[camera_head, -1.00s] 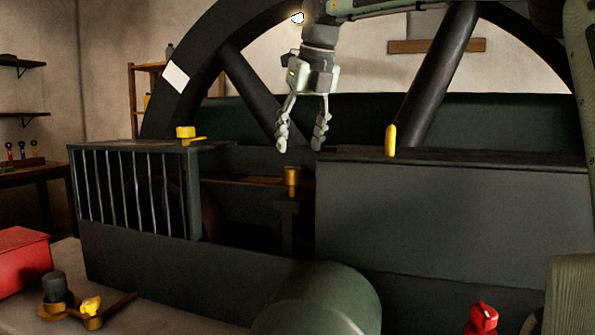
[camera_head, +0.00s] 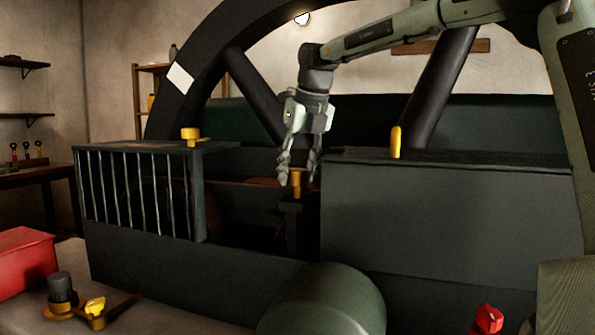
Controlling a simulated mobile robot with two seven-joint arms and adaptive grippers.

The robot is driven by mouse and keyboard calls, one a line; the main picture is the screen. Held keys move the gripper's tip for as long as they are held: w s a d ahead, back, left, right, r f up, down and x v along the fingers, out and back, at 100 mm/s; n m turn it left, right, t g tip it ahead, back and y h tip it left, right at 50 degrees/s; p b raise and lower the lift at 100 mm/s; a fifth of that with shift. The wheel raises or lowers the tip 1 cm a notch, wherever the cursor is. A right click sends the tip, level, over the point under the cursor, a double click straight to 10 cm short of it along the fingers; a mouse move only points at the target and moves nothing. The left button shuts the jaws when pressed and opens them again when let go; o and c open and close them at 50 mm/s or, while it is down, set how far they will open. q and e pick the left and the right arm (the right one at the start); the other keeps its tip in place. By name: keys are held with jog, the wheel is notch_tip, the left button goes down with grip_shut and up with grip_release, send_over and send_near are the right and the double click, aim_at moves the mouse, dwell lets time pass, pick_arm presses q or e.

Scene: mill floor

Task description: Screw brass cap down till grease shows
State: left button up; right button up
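The brass cap (camera_head: 297,183) stands upright on a dark post in the gap between the barred guard and the large grey housing. My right gripper (camera_head: 298,180) points straight down right over it, its fingers apart. The fingertips are at about the height of the cap's top, one on each side in the picture; I cannot tell whether they touch it. No grease can be made out. My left gripper is not in view.
The barred guard (camera_head: 138,195) is left of the cap, the grey housing (camera_head: 450,215) right. A yellow handle (camera_head: 396,142) stands up at the housing's top edge. A large spoked wheel (camera_head: 215,60) rises behind. A red box (camera_head: 25,263) and brass parts (camera_head: 95,308) lie front left.

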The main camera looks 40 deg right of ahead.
jog(key=c, duration=0.7)
jog(key=shift+n, duration=0.3)
jog(key=n+y, duration=0.2)
jog(key=n, duration=0.3)
jog(key=n+y, duration=0.1)
jog(key=n, duration=0.2)
jog(key=n+g+y, duration=0.1)
jog(key=n, duration=0.2)
jog(key=shift+n+y, duration=0.3)
jog(key=n+g, duration=0.1)
jog(key=n, duration=0.1)
jog(key=n+g+y, duration=0.1)
jog(key=n, duration=0.2)
jog(key=shift+n+g, duration=0.7)
jog(key=shift+n, duration=1.6)
